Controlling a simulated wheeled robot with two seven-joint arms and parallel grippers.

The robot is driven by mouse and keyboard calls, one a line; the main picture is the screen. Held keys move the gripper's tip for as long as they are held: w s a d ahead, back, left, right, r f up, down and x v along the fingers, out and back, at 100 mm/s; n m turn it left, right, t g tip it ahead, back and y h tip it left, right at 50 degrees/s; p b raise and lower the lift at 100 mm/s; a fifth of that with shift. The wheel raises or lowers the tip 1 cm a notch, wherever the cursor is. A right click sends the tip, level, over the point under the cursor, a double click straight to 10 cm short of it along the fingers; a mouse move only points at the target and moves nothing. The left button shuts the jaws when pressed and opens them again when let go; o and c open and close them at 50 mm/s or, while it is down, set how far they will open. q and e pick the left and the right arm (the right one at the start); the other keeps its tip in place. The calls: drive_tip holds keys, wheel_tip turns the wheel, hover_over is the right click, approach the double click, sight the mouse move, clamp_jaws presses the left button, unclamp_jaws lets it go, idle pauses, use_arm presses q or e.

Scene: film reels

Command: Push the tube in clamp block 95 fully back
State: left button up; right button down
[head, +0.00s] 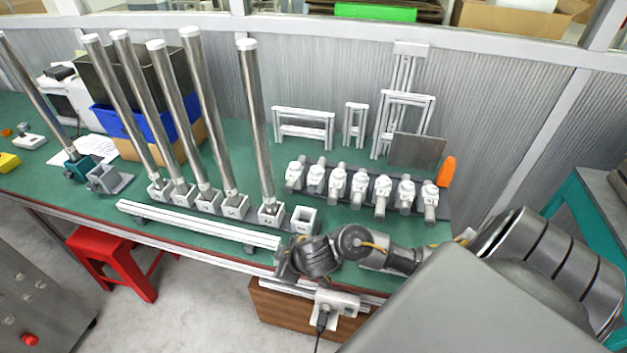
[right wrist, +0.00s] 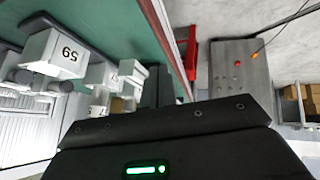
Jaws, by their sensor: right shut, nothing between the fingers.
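A row of several white clamp blocks (head: 337,184) stands on a dark rail at the right of the green table, each with a short grey tube through it. Their numbers are too small to read in the head view, so I cannot tell which is block 95. In the right wrist view a white block (right wrist: 62,52) with a two-digit label shows close at the upper left, with tube ends beside it. My right gripper (head: 284,264) is shut and empty near the table's front edge, left of and in front of the row. My left gripper is out of view.
Tall steel tubes (head: 257,125) stand in numbered white sockets left of the row. An empty white socket (head: 304,219) and a long white rail (head: 195,225) lie near my right gripper. An orange object (head: 447,171) stands at the row's right end. A red stool (head: 113,262) is below.

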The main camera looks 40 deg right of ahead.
sight(315, 185)
drive_tip(key=w+d+r+h, duration=0.2)
drive_tip(key=w+d+r, duration=0.15)
drive_tip(key=d, duration=0.55)
drive_tip(key=w+d+r+h, duration=0.2)
drive_tip(key=d+r, duration=0.3)
drive_tip(key=d, duration=0.4)
drive_tip(key=shift+m, duration=0.3)
drive_tip(key=b+x, duration=0.2)
drive_tip(key=x, duration=0.1)
drive_tip(key=b+x, duration=0.2)
drive_tip(key=x, duration=0.1)
drive_tip(key=b+x, duration=0.1)
drive_tip(key=x, duration=0.3)
drive_tip(key=shift+s+a+f+b, duration=0.2)
drive_tip(key=shift+a+f+b, duration=0.1)
drive_tip(key=shift+b, duration=0.1)
drive_tip(key=w+d, duration=0.2)
drive_tip(key=shift+d+r, duration=0.15)
drive_tip(key=shift+d, duration=0.15)
drive_tip(key=shift+w+d+y, duration=0.25)
drive_tip(key=shift+d+y, duration=0.05)
drive_tip(key=shift+d, duration=0.05)
drive_tip(key=shift+w+d+b, duration=0.15)
drive_tip(key=shift+w+d, duration=0.35)
drive_tip(key=shift+d, duration=0.25)
drive_tip(key=shift+w+d+b, duration=0.15)
drive_tip(key=shift+w+d, duration=0.35)
drive_tip(key=shift+d, duration=0.25)
